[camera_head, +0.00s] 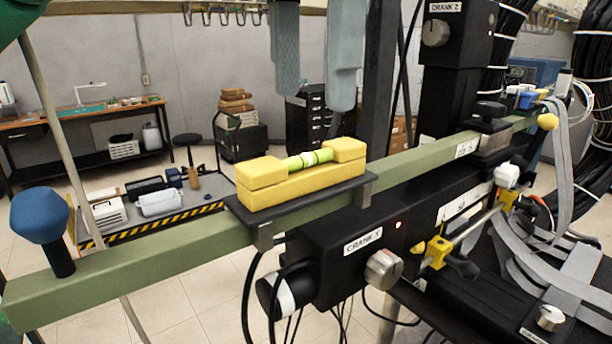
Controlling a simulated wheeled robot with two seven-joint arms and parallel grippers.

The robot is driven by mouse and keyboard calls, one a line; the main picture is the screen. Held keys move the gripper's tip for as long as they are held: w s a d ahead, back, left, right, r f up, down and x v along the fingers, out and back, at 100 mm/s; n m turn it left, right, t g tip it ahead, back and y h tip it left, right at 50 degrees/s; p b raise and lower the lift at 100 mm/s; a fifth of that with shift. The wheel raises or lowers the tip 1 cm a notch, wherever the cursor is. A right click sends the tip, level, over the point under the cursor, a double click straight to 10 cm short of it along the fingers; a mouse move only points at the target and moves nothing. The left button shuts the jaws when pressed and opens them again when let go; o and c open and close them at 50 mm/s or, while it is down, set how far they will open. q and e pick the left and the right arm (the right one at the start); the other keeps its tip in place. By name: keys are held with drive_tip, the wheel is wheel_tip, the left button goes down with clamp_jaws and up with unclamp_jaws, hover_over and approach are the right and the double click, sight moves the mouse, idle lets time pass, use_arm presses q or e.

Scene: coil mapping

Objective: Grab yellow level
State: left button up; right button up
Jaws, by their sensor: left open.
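The yellow level (290,183) lies on a dark flat holder (243,217) clamped on the green bar, in the middle of the view. It has a bright green vial in its middle, between two raised yellow ends. My left gripper (316,102) is above the level, with its two grey-blue fingers pointing down and spread apart. It is open and empty, and a gap shows between the fingertips and the level. My right gripper is not in view.
The long green bar (150,264) runs from lower left to upper right, with a blue knob (41,215) at its near end. A black box labelled CRANK X (335,262) sits below it. Cables and grey straps (545,262) crowd the right. A workbench (85,118) stands behind.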

sight(306, 168)
use_arm(q)
drive_tip(key=shift+s+f, duration=0.1)
drive_tip(key=shift+f, duration=0.85)
drive_tip(key=shift+f+p, duration=0.35)
drive_tip(key=shift+f, duration=0.15)
drive_tip(key=f, duration=0.1)
drive_tip(key=f+p, duration=0.1)
drive_tip(key=f, duration=0.1)
drive_tip(key=shift+w+a+f, duration=0.15)
drive_tip(key=shift+w+a, duration=0.1)
drive_tip(key=shift+f, duration=0.45)
drive_tip(key=shift+d, duration=0.1)
clamp_jaws()
